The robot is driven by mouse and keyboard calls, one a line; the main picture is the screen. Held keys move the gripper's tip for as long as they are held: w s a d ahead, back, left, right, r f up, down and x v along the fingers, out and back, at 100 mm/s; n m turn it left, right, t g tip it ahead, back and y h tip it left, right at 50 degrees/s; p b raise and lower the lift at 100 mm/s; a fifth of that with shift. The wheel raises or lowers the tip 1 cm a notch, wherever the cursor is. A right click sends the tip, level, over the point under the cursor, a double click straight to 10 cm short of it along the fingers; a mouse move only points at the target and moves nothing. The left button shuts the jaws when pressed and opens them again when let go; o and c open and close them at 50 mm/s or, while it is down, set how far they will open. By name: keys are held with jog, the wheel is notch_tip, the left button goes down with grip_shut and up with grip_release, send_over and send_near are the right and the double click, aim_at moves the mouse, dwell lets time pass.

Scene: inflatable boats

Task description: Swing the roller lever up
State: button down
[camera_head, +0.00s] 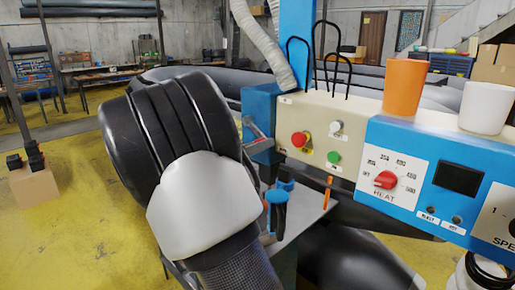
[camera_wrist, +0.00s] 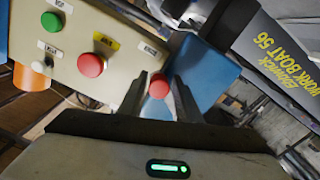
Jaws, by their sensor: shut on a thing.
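The roller lever's round red knob (camera_wrist: 159,86) shows in the wrist view, between the two grey fingers of my gripper (camera_wrist: 160,92). My gripper is shut on this knob. The lever's shaft is mostly hidden behind the fingers. A blue housing (camera_wrist: 205,72) lies just behind the knob. In the head view, the lever (camera_head: 257,134) shows as a small grey and red part in front of the blue housing (camera_head: 259,105), left of the cream control panel (camera_head: 315,120). My own arm covers much of the area left of it, and my fingers cannot be made out clearly there.
The cream panel carries a red button (camera_head: 299,139) and a green button (camera_head: 333,157) close by. A blue heat box (camera_head: 450,150) with an orange cup (camera_head: 404,88) and a white cup (camera_head: 486,108) stands to the right. A blue-handled tool (camera_head: 277,208) stands below. Dark inflatable tubes lie behind.

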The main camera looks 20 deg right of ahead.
aim_at(262, 133)
jog(key=r+n, duration=0.2)
jog(key=s+r+n, duration=0.1)
jog(key=shift+d+r+n, duration=0.3)
jog(key=shift+r, duration=0.1)
jog(key=shift+s+r+n, duration=0.15)
jog(key=shift+r+n, duration=0.7)
jog(key=shift+n, duration=0.05)
notch_tip(262, 133, up, 2)
jog(key=n+p, duration=0.1)
jog(key=n, duration=0.1)
jog(key=shift+r+n, duration=0.1)
jog(key=shift+n, duration=0.3)
jog(key=r+n+p, duration=0.1)
jog(key=w+r+n+p, duration=0.1)
jog(key=n, duration=0.1)
jog(key=shift+a, duration=0.2)
jog(key=shift+w+a+r+n+p, duration=0.15)
jog(key=shift+w+r+n+p, duration=0.1)
jog(key=shift+r+n+p, duration=0.4)
jog(key=shift+f+n, duration=0.2)
jog(key=shift+n, duration=0.05)
jog(key=c, duration=1.5)
grip_release()
jog(key=shift+w, duration=0.1)
jog(key=shift+f, duration=0.15)
